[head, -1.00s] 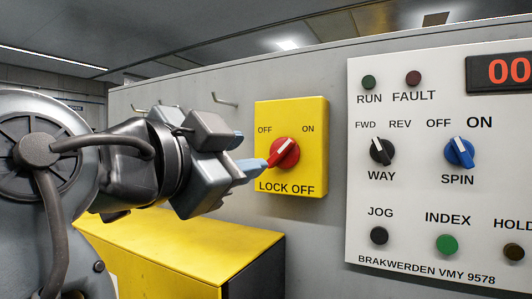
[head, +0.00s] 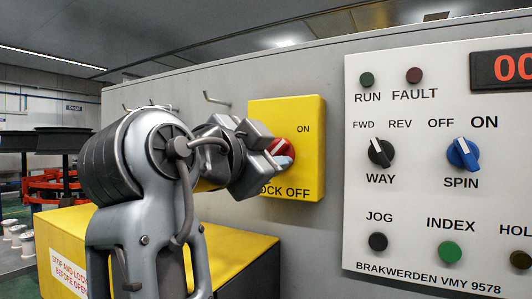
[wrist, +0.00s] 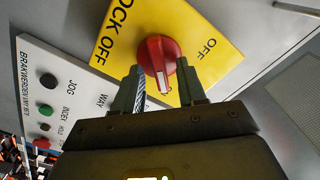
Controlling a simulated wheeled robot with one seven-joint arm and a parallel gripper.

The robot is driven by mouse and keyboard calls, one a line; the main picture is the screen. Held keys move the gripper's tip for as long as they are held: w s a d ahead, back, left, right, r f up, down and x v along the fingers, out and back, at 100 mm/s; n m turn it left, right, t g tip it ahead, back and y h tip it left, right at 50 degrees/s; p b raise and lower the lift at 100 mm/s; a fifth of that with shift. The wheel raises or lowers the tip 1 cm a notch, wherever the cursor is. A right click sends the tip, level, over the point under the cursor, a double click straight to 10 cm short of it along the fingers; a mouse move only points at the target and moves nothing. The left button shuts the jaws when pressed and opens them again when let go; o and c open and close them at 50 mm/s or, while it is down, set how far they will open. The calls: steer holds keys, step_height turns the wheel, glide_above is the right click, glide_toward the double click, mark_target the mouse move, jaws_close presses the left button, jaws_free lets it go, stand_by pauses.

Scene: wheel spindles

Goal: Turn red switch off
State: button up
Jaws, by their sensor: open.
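The red rotary switch (head: 285,148) sits on the yellow LOCK OFF box (head: 312,165); in the head view it is partly hidden by my gripper. In the wrist view the red switch (wrist: 157,58) shows clearly, and its white pointer line points down the picture, away from the OFF label (wrist: 208,49) and to the ON side. My gripper (wrist: 160,82) is open, with one fingertip on each side of the red handle. Small gaps seem to show beside the handle; I cannot tell whether either finger touches it. My gripper also shows in the head view (head: 282,162).
The white control panel (head: 400,220) with the WAY knob (head: 381,153) and blue SPIN knob (head: 463,154) stands to the right, clear of my arm. Hooks (head: 217,101) stick out of the grey wall above. A yellow cabinet (head: 235,255) stands below my arm.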

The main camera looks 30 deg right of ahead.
steer(key=shift+c, duration=0.2)
jaws_close()
steer(key=shift+n+p, duration=0.3)
steer(key=n+p, duration=0.2)
steer(key=shift+r+n, duration=0.2)
steer(key=shift+n, duration=0.2)
steer(key=n+p, duration=0.4)
steer(key=n, duration=0.1)
steer(key=shift+w+a+r+n, duration=0.1)
steer(key=shift+w+n, duration=0.05)
steer(key=shift+n, duration=0.15)
steer(key=n+p, duration=0.5)
steer(key=p, duration=0.1)
steer(key=n+p, duration=0.3)
steer(key=shift+w+a+f+n, duration=0.15)
steer(key=shift+f+n, duration=0.1)
steer(key=shift+n, duration=0.05)
steer(key=shift+f+n+p, duration=0.1)
steer(key=shift+n+p, duration=0.2)
steer(key=shift+p, duration=0.05)
